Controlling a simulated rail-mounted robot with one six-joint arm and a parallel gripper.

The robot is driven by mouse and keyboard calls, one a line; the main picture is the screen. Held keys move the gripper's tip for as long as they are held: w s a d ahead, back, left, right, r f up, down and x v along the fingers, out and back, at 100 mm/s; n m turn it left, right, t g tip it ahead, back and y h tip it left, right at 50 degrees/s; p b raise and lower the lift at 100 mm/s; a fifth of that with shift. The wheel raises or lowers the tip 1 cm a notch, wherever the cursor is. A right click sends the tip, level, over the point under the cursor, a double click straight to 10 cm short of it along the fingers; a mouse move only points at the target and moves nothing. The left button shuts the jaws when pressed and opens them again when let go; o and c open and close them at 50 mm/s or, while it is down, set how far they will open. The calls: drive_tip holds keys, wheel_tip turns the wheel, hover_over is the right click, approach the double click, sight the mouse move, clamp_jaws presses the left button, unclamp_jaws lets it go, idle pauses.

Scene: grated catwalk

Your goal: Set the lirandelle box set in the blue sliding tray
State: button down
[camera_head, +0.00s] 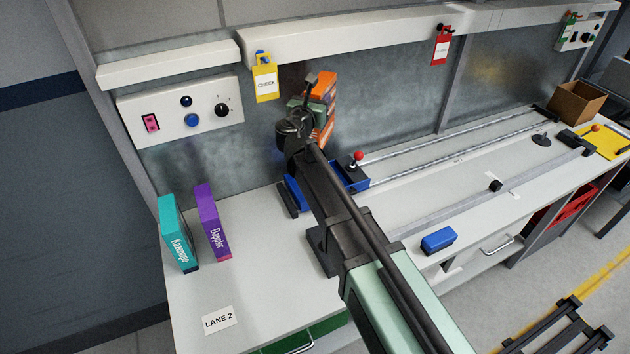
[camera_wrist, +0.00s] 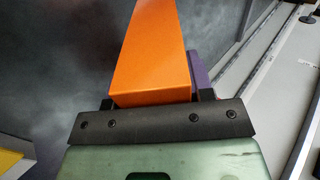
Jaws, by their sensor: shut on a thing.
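An orange box (camera_head: 325,88) stands upright in my gripper (camera_head: 308,110); its lettering is too small to read, so I cannot confirm it is the lirandelle box set. In the wrist view the orange box (camera_wrist: 152,75) fills the space between the shut fingers (camera_wrist: 155,102). A purple surface (camera_wrist: 198,72) shows right beside it; I cannot tell if it belongs to the same box. The blue sliding tray (camera_head: 357,186), with a red-knobbed lever at its right end, lies below the gripper, partly hidden by my arm. The box appears above or behind the tray; the gap is unclear.
A teal Kazempo box (camera_head: 178,233) and a purple Dapplor box (camera_head: 213,222) stand on the bench at left. A blue block (camera_head: 438,240) lies near the front edge. Rails run right toward a cardboard box (camera_head: 576,102). A yellow tag (camera_head: 265,83) hangs behind.

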wheel_tip(320, 180, down, 20)
drive_tip(key=b, duration=1.9)
drive_tip(key=c, duration=1)
unclamp_jaws()
drive_tip(key=o, duration=0.5)
drive_tip(key=shift+r, duration=0.1)
drive_tip(key=v, duration=1.2)
drive_tip(key=shift+r, duration=0.2)
